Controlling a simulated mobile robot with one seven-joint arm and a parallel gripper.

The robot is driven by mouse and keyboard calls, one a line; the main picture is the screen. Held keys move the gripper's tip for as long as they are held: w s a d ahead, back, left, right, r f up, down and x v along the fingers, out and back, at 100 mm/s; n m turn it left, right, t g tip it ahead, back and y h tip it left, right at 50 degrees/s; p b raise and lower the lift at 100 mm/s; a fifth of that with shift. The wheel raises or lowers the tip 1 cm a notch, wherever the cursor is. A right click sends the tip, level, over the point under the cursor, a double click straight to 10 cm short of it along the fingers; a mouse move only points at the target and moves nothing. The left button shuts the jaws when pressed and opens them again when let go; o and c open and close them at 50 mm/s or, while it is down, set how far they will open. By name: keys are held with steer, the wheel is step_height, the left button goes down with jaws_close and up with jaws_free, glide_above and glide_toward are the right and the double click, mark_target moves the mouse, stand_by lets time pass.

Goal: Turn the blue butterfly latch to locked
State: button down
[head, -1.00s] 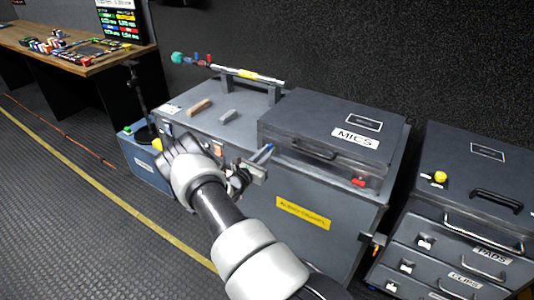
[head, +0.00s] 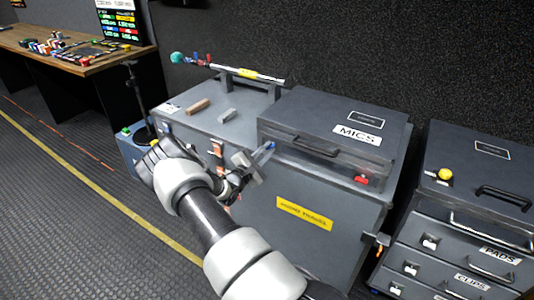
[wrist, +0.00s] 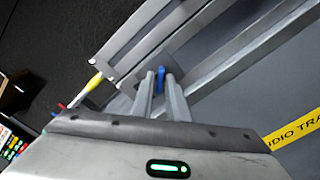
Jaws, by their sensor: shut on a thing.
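The blue butterfly latch (head: 270,146) is on the front of the grey case, just left of the MICS lid. Only a small blue part shows. In the wrist view the blue latch (wrist: 160,76) sits between the two fingertips. My gripper (head: 259,156) reaches it from the front left and is shut on it; the fingers also show in the wrist view (wrist: 159,90). The fingers hide most of the latch, and I cannot tell its exact angle.
The MICS case lid (head: 335,125) with its handle is close to the right of my gripper. A yellow label (head: 304,213) is on the front panel. A drawer cabinet (head: 455,235) stands at the right. A rod (head: 240,72) lies on a stand behind. Open floor is at the left.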

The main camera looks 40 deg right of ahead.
steer(key=shift+f+m+b, duration=0.1)
steer(key=shift+m+b, duration=1.25)
steer(key=shift+m, duration=2.65)
steer(key=c, duration=1.9)
jaws_free()
steer(key=p+v, duration=0.1)
steer(key=v, duration=1.6)
steer(key=shift+s+a+p, duration=0.15)
steer(key=shift+a+p, duration=0.1)
steer(key=shift+p, duration=0.05)
steer(key=shift+m, duration=0.3)
